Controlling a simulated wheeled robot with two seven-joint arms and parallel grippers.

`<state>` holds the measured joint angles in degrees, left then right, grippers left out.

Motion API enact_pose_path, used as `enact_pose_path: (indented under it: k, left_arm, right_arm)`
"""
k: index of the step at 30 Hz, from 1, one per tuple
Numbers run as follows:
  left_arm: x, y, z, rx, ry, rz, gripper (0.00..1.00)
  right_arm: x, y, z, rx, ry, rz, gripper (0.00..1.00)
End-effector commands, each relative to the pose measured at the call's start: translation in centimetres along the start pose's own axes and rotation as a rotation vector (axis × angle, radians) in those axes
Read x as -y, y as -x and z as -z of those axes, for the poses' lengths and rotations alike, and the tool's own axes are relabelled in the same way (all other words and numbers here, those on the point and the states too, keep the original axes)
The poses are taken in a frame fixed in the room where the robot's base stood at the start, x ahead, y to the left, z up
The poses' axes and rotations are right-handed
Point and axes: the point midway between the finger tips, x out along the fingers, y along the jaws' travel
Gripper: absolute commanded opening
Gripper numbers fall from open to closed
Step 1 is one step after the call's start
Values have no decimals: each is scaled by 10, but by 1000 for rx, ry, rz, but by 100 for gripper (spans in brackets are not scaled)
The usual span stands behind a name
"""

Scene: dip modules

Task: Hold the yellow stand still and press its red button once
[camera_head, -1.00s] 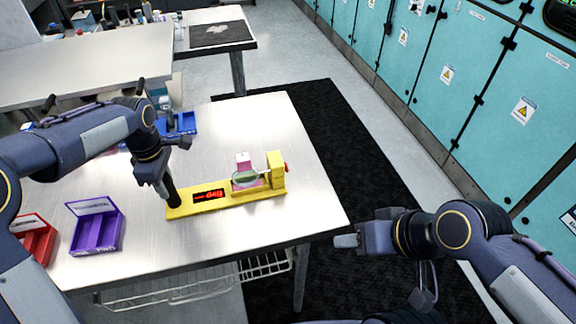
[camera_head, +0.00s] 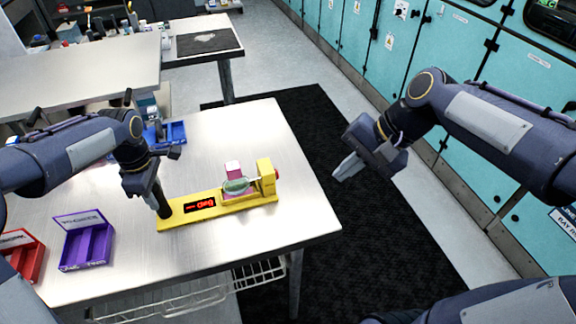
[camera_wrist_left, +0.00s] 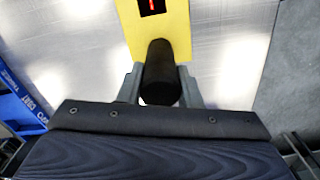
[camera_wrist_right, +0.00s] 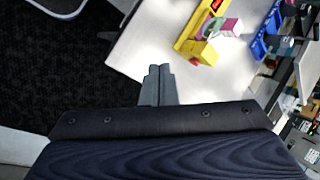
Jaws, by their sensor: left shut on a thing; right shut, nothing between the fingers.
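The yellow stand (camera_head: 234,206) lies on the metal table, with a red display on its base and a yellow block at its right end. The red button (camera_head: 277,174) sits on the right face of that block. A pink and white piece (camera_head: 232,169) and a greenish round part are on the stand. My left gripper (camera_head: 163,212) is shut on the black handle (camera_wrist_left: 160,75) at the stand's left end. My right gripper (camera_head: 340,176) is shut and empty, beyond the table's right edge, apart from the button. The stand also shows in the right wrist view (camera_wrist_right: 190,45).
A purple tray (camera_head: 88,243), a red tray (camera_head: 27,257) and a blue tray (camera_head: 172,135) stand on the table's left part. The table (camera_head: 270,132) is clear around the stand's right end. A wire basket (camera_head: 215,292) hangs below the front edge.

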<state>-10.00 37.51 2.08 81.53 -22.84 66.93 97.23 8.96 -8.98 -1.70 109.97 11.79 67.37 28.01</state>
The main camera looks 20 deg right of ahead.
Motion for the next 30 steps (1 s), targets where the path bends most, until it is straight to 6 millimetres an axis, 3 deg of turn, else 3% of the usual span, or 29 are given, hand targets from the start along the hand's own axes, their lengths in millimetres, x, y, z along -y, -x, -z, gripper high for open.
enact_pose_path:
  k: [1, 9, 15, 21, 30]
  left_arm:
    - [0, 0, 0, 1, 1, -2, 12]
    - [0, 0, 0, 1, 1, -2, 12]
    - [0, 0, 0, 1, 1, -2, 12]
    - [0, 0, 0, 1, 1, -2, 12]
    - [0, 0, 0, 1, 1, -1, 12]
  right_arm:
    - [8, -4, 20, 38, -87, -7, 0]
    - [38, -35, 109, 218, -529, -45, 0]
    - [43, -65, 155, 317, -761, -84, 0]
    - [42, -81, 174, 361, -863, -106, 0]
    - [42, -83, 176, 365, -876, -109, 0]
